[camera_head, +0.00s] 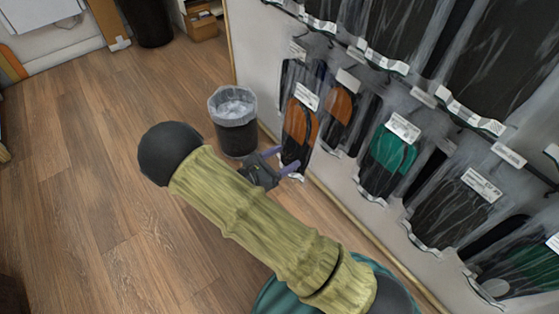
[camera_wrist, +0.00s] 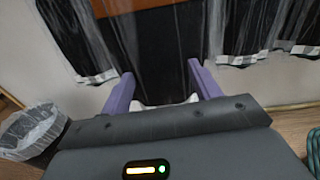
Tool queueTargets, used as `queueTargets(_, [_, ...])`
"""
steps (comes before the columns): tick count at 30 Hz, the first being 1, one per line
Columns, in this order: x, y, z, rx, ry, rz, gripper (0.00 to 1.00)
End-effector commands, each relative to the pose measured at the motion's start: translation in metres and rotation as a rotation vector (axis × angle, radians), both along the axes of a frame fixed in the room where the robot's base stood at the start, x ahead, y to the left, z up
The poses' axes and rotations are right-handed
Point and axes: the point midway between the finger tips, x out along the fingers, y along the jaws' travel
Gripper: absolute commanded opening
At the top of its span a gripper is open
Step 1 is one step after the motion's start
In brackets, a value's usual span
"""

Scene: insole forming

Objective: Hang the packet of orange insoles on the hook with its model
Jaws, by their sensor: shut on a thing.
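A clear packet of insoles, orange above and black below (camera_head: 299,122), stands upright in front of the wall display at the left end of the lower row. My gripper (camera_head: 289,158) has its purple fingers at the packet's lower end and is shut on it. In the wrist view, the fingers (camera_wrist: 161,80) flank the packet's black lower part (camera_wrist: 160,50), with its pale bottom edge between them. A similar orange packet (camera_head: 339,104) hangs just to the right. The hook behind the held packet's white label is hidden, so I cannot tell whether the packet is on it.
Packets with green insoles (camera_head: 390,153) and dark insoles (camera_head: 452,207) hang further right. Large dark packets (camera_head: 404,30) hang in the row above. A lined waste bin (camera_head: 233,125) stands on the floor beside the display. Open wooden floor lies to the left.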

Motion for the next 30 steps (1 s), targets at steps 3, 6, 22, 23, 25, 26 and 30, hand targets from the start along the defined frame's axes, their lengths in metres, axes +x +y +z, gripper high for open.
queueTargets(3, [0.005, -0.009, 0.005, 0.05, 0.023, -0.008, 0.38])
queueTargets(6, [0.007, -0.012, 0.006, 0.069, 0.033, -0.005, 0.38])
queueTargets(22, [0.009, -0.013, 0.005, 0.069, 0.032, 0.0, 0.38])
queueTargets(23, [0.01, -0.014, 0.005, 0.069, 0.032, -0.001, 0.38])
queueTargets(25, [0.011, -0.017, 0.005, 0.069, 0.032, -0.001, 0.38])
queueTargets(26, [0.012, -0.018, 0.004, 0.069, 0.032, -0.001, 0.38])
queueTargets(30, [0.015, -0.022, 0.004, 0.069, 0.032, -0.002, 0.38])
